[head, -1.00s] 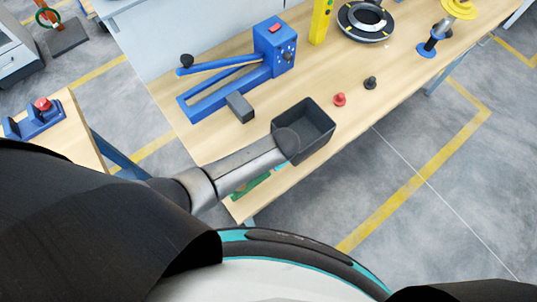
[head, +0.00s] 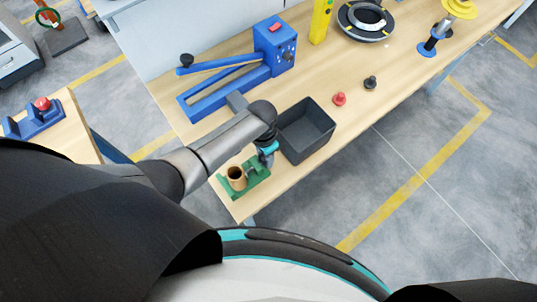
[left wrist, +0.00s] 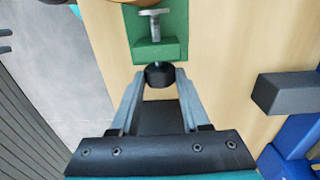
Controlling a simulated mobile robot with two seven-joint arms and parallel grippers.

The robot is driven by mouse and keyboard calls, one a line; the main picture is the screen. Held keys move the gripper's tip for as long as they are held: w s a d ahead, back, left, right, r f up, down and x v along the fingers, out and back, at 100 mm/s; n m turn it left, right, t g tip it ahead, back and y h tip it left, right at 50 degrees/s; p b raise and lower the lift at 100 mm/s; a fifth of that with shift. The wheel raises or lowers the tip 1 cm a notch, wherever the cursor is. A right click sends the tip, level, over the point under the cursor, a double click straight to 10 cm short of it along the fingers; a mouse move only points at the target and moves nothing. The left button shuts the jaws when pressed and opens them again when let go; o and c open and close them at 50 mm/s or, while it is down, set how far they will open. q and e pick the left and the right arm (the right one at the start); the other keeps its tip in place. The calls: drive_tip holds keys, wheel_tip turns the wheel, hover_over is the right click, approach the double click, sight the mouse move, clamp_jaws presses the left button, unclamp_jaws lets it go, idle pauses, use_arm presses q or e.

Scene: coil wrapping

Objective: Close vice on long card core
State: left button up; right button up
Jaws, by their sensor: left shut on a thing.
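A small green vice (head: 258,183) stands at the near end of the wooden bench. A brown card core (head: 237,178) stands upright in it; only its edge shows at the top of the left wrist view (left wrist: 142,2). The vice's metal screw ends in a black knob (left wrist: 160,75). My left gripper (head: 268,158) is at the vice's knob end, beside the dark bin. In the left wrist view its fingers (left wrist: 160,82) are shut on the knob, one on each side. I cannot tell whether the vice jaw touches the core. My right gripper is not in view.
The dark open bin (head: 306,131) stands just right of my left gripper. A grey block (head: 236,101) and a blue lever machine (head: 274,50) are behind it. A red piece (head: 339,99) and a black piece (head: 370,83) stand right of the bin, with bare bench around them.

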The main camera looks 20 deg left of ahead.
use_arm(q)
drive_tip(key=shift+w+a+f+g+h+b, duration=0.2)
drive_tip(key=shift+a+g+h+b, duration=0.05)
drive_tip(key=shift+g+h+b, duration=0.85)
drive_tip(key=shift+h+b, duration=0.3)
drive_tip(key=shift+b, duration=0.05)
drive_tip(key=shift+r, duration=0.1)
drive_tip(key=o, duration=0.8)
